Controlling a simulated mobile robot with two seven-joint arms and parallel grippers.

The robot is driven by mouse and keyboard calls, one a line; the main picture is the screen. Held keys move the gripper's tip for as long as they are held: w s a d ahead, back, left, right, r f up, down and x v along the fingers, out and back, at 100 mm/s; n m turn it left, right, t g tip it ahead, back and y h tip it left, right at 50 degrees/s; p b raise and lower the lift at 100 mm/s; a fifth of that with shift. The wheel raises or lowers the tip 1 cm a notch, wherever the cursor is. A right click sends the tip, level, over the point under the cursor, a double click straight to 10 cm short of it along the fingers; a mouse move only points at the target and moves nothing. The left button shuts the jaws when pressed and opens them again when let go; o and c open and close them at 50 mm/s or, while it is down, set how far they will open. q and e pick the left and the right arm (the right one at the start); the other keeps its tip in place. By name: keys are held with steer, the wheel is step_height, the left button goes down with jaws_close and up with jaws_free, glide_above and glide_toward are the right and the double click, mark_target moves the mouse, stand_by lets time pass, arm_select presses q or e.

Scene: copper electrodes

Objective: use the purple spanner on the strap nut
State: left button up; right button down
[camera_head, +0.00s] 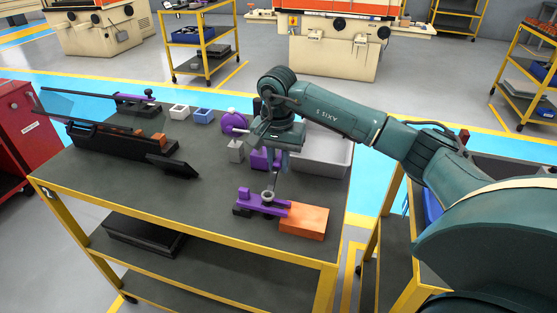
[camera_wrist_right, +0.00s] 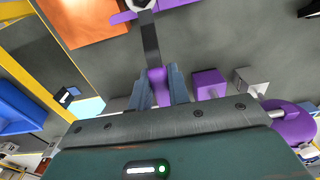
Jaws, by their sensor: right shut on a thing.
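My right gripper (camera_head: 281,165) is shut on the purple grip of the spanner; the grip (camera_wrist_right: 157,88) shows between its fingers in the wrist view. The spanner's dark shaft (camera_wrist_right: 150,42) reaches to a pale ring end (camera_head: 268,195) at the purple strap (camera_head: 252,207). The strap's nut is hidden or too small to make out, so I cannot tell whether the ring is seated around it. The strap lies beside and against an orange copper block (camera_head: 303,221), near the table's front right. My left gripper is not in view.
A purple block (camera_wrist_right: 207,83), a grey block (camera_head: 236,153) and a purple round piece (camera_head: 235,121) stand close to the gripper. A grey tray (camera_head: 325,160) is behind it. A long black fixture (camera_head: 115,142) lies left. The table's front middle is clear.

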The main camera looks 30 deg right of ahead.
steer(key=shift+f+b, duration=0.5)
steer(key=shift+f, duration=0.2)
steer(key=m, duration=0.1)
steer(key=s+d+m, duration=0.1)
steer(key=shift+s+m+p, duration=0.25)
steer(key=shift+m+p, duration=0.1)
steer(key=shift+m, duration=0.05)
steer(key=s+m, duration=0.2)
steer(key=m, duration=0.1)
steer(key=shift+s+d, duration=0.15)
steer(key=shift+d, duration=0.25)
steer(key=shift+s+m+p, duration=0.25)
steer(key=shift+s+m, duration=0.35)
steer(key=shift+m, duration=0.4)
steer(key=shift+s+m+p, duration=0.25)
steer(key=shift+s+m, duration=0.35)
steer(key=shift+m, duration=0.4)
steer(key=shift+s+a+m, duration=0.25)
steer(key=shift+s+m, duration=0.4)
steer(key=shift+m, duration=0.35)
steer(key=shift+s+a+m, duration=0.25)
steer(key=shift+s+m, duration=0.35)
steer(key=shift+m, duration=0.4)
steer(key=shift+w+f, duration=0.1)
steer(key=shift+w+d+n, duration=0.1)
steer(key=shift+n, duration=0.2)
